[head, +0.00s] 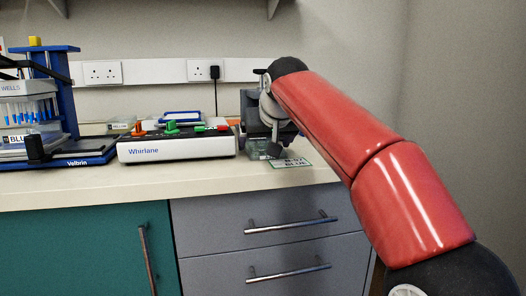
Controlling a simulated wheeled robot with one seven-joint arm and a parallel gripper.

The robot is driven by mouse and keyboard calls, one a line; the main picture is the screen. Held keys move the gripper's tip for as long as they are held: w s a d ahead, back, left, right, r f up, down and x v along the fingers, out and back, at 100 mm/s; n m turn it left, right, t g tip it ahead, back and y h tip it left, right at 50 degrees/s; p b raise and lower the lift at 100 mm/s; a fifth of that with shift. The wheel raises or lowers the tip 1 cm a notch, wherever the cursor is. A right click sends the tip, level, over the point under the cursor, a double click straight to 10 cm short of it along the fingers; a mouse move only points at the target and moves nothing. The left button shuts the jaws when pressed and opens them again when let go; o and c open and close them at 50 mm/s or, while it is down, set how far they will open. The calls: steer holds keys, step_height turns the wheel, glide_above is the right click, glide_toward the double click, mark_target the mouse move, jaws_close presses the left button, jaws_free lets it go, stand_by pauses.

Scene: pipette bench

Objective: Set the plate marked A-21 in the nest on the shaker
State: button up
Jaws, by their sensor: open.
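The shaker (178,148), a low white unit marked Whirlane, stands mid-bench with a dark top carrying green, orange and red parts. Its nest is seen nearly edge-on, so I cannot tell what lies in it. My gripper (272,148) is open, low over the bench just right of the shaker. A clear greenish plate (256,154) is at or between its fingers; the gripper partly hides it, and I cannot tell whether they touch. Another pale plate (121,125) lies behind the shaker's left end. I cannot read A-21 on either plate.
A blue Velbrin unit (70,160) with pipette tips stands at left. A blue-edged item (181,117) is behind the shaker. The bench front strip (150,180) is clear. A socket with a black plug (203,70) is on the wall.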

steer(key=shift+w+a+f, duration=0.1)
steer(key=shift+w+f, duration=0.15)
steer(key=c, duration=0.8)
steer(key=shift+c, duration=0.2)
steer(key=shift+r, duration=0.15)
